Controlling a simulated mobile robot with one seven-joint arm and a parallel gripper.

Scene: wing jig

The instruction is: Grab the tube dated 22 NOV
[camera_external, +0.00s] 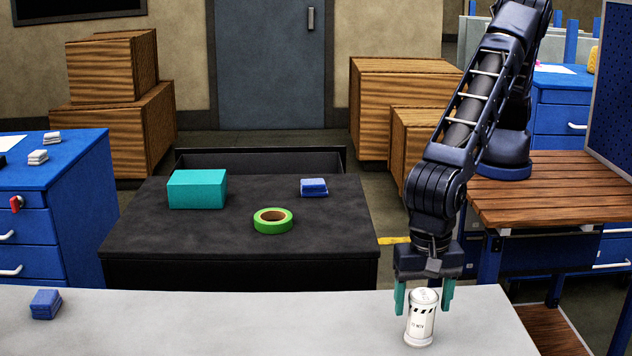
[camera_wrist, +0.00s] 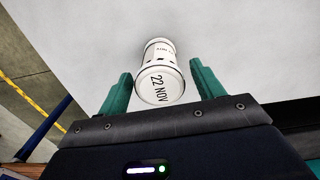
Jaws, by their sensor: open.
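A white tube (camera_external: 420,318) with black markings stands upright on the pale grey table near its right end. In the wrist view its round end (camera_wrist: 158,86) faces the camera and reads 22 NOV. My gripper (camera_external: 424,300) is above the table with its teal fingers pointing down, one on each side of the upper part of the tube. The gripper is open, and in the wrist view a gap shows between the tube and each finger (camera_wrist: 157,84).
A blue block (camera_external: 45,304) lies at the left on the pale table (camera_external: 230,325). Behind it, a black table (camera_external: 150,235) holds a teal box (camera_external: 197,189), a green tape roll (camera_external: 273,221) and a blue block (camera_external: 314,187). The pale table's middle is clear.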

